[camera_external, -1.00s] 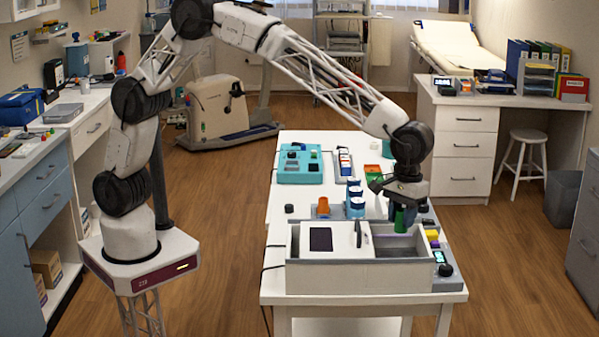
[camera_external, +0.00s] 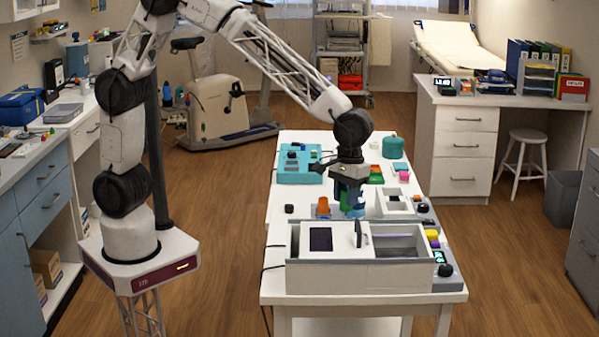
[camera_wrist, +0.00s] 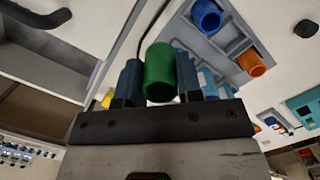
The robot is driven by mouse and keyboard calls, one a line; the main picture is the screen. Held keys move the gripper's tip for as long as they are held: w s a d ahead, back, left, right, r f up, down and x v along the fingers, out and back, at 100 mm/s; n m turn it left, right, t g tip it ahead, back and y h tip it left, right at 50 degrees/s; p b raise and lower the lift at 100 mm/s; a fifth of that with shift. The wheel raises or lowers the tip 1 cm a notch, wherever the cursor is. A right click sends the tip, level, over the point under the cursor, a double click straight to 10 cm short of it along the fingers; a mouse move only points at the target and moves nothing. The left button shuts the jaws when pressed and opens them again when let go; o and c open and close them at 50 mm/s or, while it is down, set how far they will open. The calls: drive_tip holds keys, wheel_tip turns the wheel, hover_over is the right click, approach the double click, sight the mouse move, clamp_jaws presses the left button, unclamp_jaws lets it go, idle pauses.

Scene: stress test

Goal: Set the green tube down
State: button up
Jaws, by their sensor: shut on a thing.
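The green tube (camera_wrist: 160,72) is between the two blue fingers of my gripper (camera_wrist: 159,78) in the wrist view. My gripper is shut on it. In the wrist view a grey rack (camera_wrist: 222,42) with compartments lies beyond the tube. It holds a blue cup (camera_wrist: 207,16) and an orange cup (camera_wrist: 252,62). I cannot tell whether the tube touches anything below.
The grey-white bin (camera_external: 330,277) with a divider and upright handle stands at the table's front. The orange cup (camera_external: 323,207) is left of my gripper. A teal device (camera_external: 300,168) and a teal round container (camera_external: 393,147) stand farther back. White table (camera_external: 280,212) shows bare at left.

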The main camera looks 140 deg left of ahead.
drive_tip(key=s+d+f, duration=0.1)
drive_tip(key=s, duration=0.7)
drive_tip(key=s+d+f, duration=0.2)
drive_tip(key=s, duration=0.6)
drive_tip(key=s+d+f, duration=0.1)
drive_tip(key=s+f, duration=0.1)
drive_tip(key=s, duration=0.7)
drive_tip(key=shift+d, duration=0.2)
drive_tip(key=shift+w, duration=0.15)
drive_tip(key=w+a, duration=0.2)
drive_tip(key=w, duration=0.2)
drive_tip(key=w+a+f, duration=0.1)
drive_tip(key=w+a, duration=0.2)
drive_tip(key=w, duration=0.2)
drive_tip(key=w+a, duration=0.3)
drive_tip(key=w, duration=0.1)
drive_tip(key=shift+w+f, duration=0.2)
drive_tip(key=shift+w, duration=0.15)
drive_tip(key=shift+d+f, duration=0.1)
drive_tip(key=shift+f, duration=1.65)
drive_tip(key=shift+f, duration=0.4)
